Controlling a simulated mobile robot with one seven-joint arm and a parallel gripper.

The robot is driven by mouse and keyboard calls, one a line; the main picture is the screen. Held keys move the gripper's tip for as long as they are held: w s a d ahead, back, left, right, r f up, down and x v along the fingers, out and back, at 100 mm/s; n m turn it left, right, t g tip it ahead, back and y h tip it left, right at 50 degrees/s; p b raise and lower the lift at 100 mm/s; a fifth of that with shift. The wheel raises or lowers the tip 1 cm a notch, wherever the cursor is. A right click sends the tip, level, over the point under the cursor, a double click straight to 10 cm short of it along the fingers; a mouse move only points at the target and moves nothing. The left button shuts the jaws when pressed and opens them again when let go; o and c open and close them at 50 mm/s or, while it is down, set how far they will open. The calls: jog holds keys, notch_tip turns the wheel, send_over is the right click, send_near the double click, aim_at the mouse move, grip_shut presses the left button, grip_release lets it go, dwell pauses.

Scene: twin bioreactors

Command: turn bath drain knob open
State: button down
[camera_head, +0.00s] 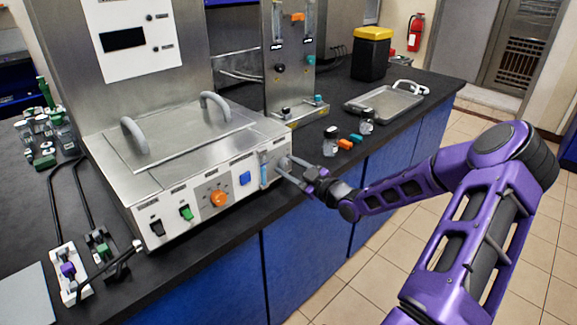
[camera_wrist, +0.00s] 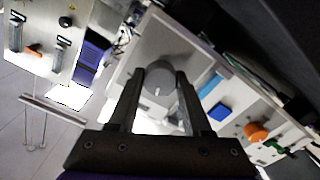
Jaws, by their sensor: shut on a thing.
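The steel bath (camera_head: 150,170) stands on the dark bench, with a white front panel. The drain knob (camera_head: 283,162) is at the panel's right end, beside the blue sight strip. It is partly hidden by my fingers. In the wrist view the knob (camera_wrist: 160,92) is a round grey cylinder with a small pale mark. My gripper (camera_head: 288,170) reaches it from the right. In the wrist view my gripper (camera_wrist: 161,85) has one finger on each side of the knob and is shut on it. I cannot tell whether the drain is open or closed.
The panel also carries an orange dial (camera_head: 218,198), a blue button (camera_head: 245,178) and a green switch (camera_head: 186,213). A valve stand (camera_head: 290,70) rises behind the bath's right side. Small bottles (camera_head: 331,140) and a metal tray (camera_head: 385,103) lie on the bench to the right.

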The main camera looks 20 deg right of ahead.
jog(key=m+p, duration=0.1)
jog(key=m, duration=0.5)
jog(key=shift+r+p, duration=0.1)
jog(key=shift+p, duration=0.3)
jog(key=m+p, duration=0.1)
jog(key=m, duration=0.5)
jog(key=shift+p, duration=0.35)
jog(key=shift+m, duration=0.3)
jog(key=shift+c, duration=1.7)
grip_release()
jog(key=v, duration=1.7)
jog(key=shift+s, duration=0.2)
